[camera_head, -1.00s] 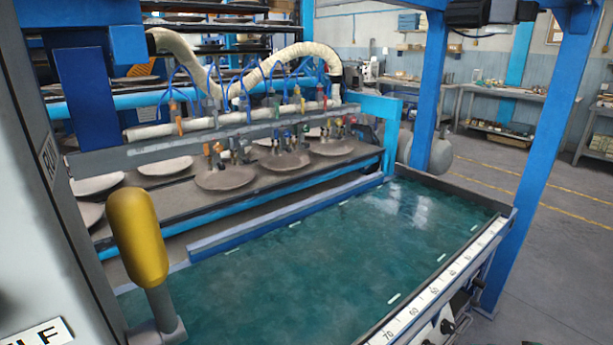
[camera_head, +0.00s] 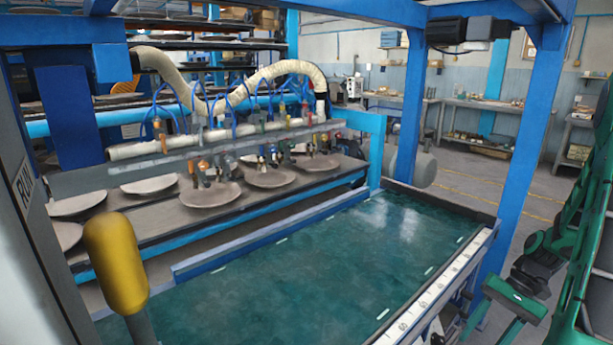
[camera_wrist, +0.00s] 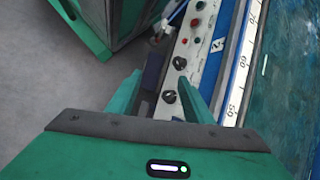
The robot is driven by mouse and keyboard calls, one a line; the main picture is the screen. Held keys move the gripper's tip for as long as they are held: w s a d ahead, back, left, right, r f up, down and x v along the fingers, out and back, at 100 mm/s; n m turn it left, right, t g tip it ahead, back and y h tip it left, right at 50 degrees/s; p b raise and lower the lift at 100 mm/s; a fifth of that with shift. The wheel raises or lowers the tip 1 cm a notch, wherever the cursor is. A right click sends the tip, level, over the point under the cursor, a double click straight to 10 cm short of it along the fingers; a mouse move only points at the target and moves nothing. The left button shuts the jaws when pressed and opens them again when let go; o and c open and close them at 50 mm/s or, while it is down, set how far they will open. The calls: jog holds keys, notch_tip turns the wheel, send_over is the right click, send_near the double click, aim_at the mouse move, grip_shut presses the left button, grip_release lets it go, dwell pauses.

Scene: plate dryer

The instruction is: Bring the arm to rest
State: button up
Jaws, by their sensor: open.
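My gripper (camera_wrist: 160,76) shows in the wrist view with its two green fingers apart. No object is visible held between them. Beyond the fingers is the control panel (camera_wrist: 182,62) with black knobs and coloured buttons, on the side of the machine. I cannot tell from the picture whether the fingers touch it. In the head view, parts of my green arm (camera_head: 574,255) stand at the right edge, beside the blue post. The gripper's fingers cannot be made out clearly there.
The teal table (camera_head: 330,255) is bare, edged by a white ruler (camera_head: 445,285). Plates (camera_head: 208,195) lie on the conveyor under the suction row. A yellow-capped lever (camera_head: 117,262) is at front left. A blue post (camera_head: 411,110) and open floor (camera_head: 470,185) are at right.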

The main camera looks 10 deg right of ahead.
jog(key=s+a+r+n+h, duration=0.1)
jog(key=s+a+r+h, duration=0.2)
jog(key=s+r, duration=0.3)
jog(key=s+a+r+n+t+h, duration=0.1)
jog(key=s+a+r+h, duration=0.2)
jog(key=s+a+r, duration=0.3)
jog(key=shift+s+r+n, duration=0.15)
jog(key=shift+r+n, duration=0.15)
jog(key=shift+r, duration=1.9)
jog(key=shift+a, duration=0.1)
